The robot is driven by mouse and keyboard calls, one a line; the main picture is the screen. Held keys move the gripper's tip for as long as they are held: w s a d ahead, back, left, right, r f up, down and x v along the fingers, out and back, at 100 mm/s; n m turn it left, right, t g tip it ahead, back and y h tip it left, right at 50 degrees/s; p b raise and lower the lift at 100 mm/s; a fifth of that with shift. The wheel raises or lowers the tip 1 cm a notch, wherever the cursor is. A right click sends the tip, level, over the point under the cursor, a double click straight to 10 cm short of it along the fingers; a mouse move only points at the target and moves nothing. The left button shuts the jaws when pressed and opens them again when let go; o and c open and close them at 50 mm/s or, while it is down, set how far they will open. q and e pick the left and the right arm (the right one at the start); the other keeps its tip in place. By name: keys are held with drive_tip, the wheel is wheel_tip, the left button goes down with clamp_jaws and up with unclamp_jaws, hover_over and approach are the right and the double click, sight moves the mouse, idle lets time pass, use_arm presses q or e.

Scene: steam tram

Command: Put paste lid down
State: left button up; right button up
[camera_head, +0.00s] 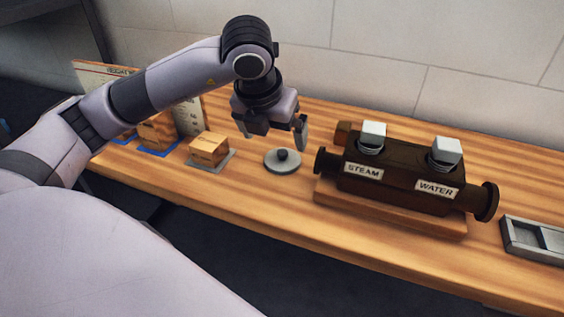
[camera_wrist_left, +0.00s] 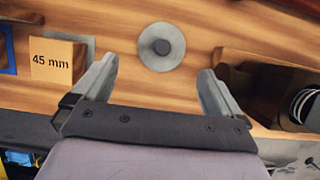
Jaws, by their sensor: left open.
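The paste lid (camera_head: 282,161) is a grey disc with a dark round knob. It lies on the wooden bench between a small block and the dark valve body. In the left wrist view the lid (camera_wrist_left: 161,47) is beyond the fingertips, between their lines, with nothing gripped. My left gripper (camera_head: 272,138) is open and empty, above the bench and just over the lid in the head view. Its two fingers (camera_wrist_left: 158,85) are spread wide in the wrist view. My right gripper is not in view.
The valve body (camera_head: 400,180), labelled STEAM and WATER, stands right of the lid on a wooden base. A wooden block (camera_head: 209,149), marked 45 mm in the wrist view (camera_wrist_left: 57,61), stands left on a grey pad. A grey tray (camera_head: 510,236) is at far right. Bare bench lies in front.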

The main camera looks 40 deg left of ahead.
sight(281, 154)
use_arm(q)
drive_tip(key=x, duration=0.7)
drive_tip(key=shift+d+p, duration=0.2)
drive_tip(key=shift+p, duration=0.1)
drive_tip(key=shift+s, duration=0.1)
drive_tip(key=c, duration=0.9)
drive_tip(key=shift+c, duration=0.2)
